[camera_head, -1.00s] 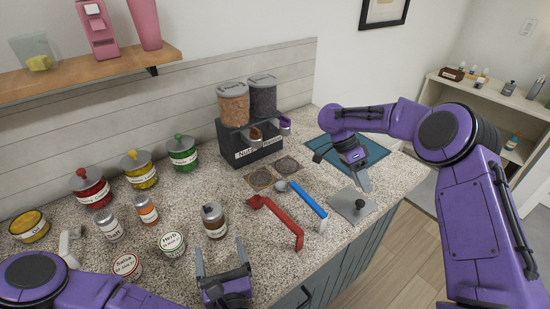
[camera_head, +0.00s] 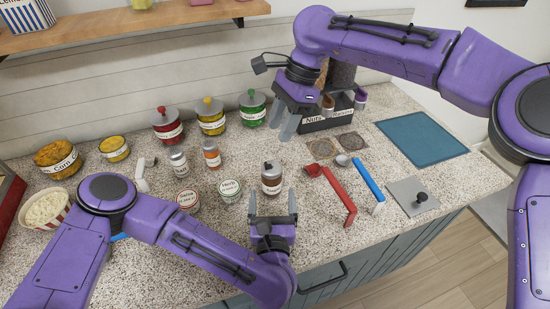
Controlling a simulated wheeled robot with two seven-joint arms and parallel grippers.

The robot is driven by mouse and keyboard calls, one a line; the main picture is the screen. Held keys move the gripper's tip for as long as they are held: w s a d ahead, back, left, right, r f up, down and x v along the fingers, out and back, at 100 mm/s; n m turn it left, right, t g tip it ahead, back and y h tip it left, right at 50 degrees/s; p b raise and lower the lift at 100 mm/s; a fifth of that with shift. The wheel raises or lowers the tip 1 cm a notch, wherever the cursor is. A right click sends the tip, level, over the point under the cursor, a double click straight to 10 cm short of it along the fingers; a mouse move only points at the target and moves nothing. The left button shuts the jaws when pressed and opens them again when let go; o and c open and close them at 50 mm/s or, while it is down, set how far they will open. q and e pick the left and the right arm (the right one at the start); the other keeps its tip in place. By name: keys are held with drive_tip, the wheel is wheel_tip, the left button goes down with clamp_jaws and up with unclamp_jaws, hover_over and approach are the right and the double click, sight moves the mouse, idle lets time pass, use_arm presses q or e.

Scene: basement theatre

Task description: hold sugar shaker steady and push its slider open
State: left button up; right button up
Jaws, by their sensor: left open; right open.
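A brown shaker with a grey-brown top (camera_head: 272,180) stands upright on the speckled counter; its label is too small to read, so I cannot tell for sure that it is the sugar shaker. My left gripper (camera_head: 271,206) is open just in front of it, fingers pointing at its near side, with no grip on it. My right gripper (camera_head: 283,121) is open and empty, hanging fingers-down above the counter behind the shaker. The slider on the shaker's top is too small to make out.
Two small shakers (camera_head: 211,155) and low round tins (camera_head: 230,190) stand left of the brown shaker. Red (camera_head: 337,190) and blue (camera_head: 368,179) utensils lie to its right. Lidded canisters (camera_head: 210,115) and a dispenser (camera_head: 340,106) stand behind. A blue mat (camera_head: 422,139) lies at right.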

sight(272, 176)
use_arm(q)
drive_tip(key=w, duration=0.8)
drive_tip(key=c, duration=1.1)
